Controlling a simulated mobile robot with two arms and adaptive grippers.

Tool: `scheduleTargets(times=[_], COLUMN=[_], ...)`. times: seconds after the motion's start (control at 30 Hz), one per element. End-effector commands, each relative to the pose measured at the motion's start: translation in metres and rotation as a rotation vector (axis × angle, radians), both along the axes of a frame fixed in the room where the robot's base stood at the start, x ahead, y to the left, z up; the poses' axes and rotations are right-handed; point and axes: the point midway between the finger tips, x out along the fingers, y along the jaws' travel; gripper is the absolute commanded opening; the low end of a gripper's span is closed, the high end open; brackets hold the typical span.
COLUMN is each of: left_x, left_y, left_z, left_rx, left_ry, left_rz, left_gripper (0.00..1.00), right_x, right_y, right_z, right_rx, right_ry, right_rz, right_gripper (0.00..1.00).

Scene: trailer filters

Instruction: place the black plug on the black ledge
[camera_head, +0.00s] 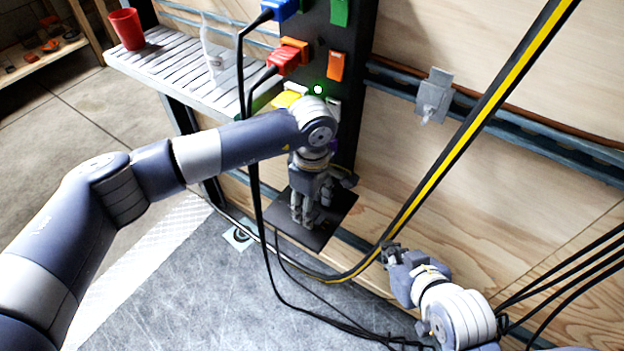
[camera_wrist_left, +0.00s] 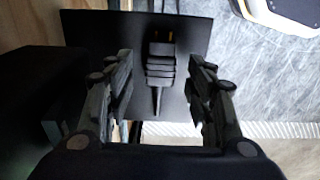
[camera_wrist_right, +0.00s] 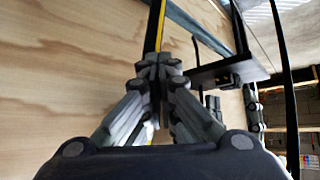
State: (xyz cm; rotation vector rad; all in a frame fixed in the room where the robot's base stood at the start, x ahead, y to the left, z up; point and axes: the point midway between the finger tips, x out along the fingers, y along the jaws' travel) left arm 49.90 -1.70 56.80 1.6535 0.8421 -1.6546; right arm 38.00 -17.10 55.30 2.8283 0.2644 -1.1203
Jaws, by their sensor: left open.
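The black plug (camera_wrist_left: 160,66) shows in the left wrist view against the black ledge (camera_wrist_left: 95,28), with yellowish prongs at its far end. It appears to lie on the ledge. My left gripper (camera_wrist_left: 160,88) is open, with one finger on each side of the plug and a gap to both. In the head view my left gripper (camera_head: 308,218) points down over the ledge (camera_head: 338,212) and hides the plug. My right gripper (camera_head: 390,252) is lower right of the ledge, beside a black-and-yellow strip (camera_head: 430,190). In the right wrist view its fingertips (camera_wrist_right: 158,68) meet, with the strip behind them.
A black panel (camera_head: 345,110) with coloured sockets and plugs rises behind the ledge. Black cables hang in front of it and reach the grey floor (camera_head: 210,290). A slatted shelf (camera_head: 180,68) with a red cup (camera_head: 127,29) is at upper left.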

Motion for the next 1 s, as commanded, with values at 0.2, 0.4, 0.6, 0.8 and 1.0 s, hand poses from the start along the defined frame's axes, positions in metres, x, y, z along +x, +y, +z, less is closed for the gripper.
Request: scheduleTargets(times=[0.2,0.4,0.6,0.8,1.0], left_x=[0.0,0.0,0.0,-0.001,0.0], left_y=[0.0,0.0,0.0,0.0,0.0], left_z=[0.05,0.084,0.099,0.1,0.1], left_rx=[0.001,0.001,0.001,0.002,0.001], left_ry=[-0.002,-0.002,0.0,0.001,0.0], left_rz=[-0.001,-0.001,-0.001,-0.001,-0.001], left_gripper=[0.49,0.49,0.49,0.49,0.49], right_x=[-0.041,-0.072,-0.088,-0.09,-0.089], right_y=[-0.015,-0.025,-0.029,-0.03,-0.03], right_z=[-0.022,-0.034,-0.039,-0.04,-0.04], right_rx=[-0.046,-0.078,-0.091,-0.093,-0.093], right_ry=[0.21,0.353,0.421,0.43,0.429], right_rz=[-0.017,-0.029,-0.034,-0.034,-0.034], right_gripper=[0.0,0.0,0.0,0.0,0.0])
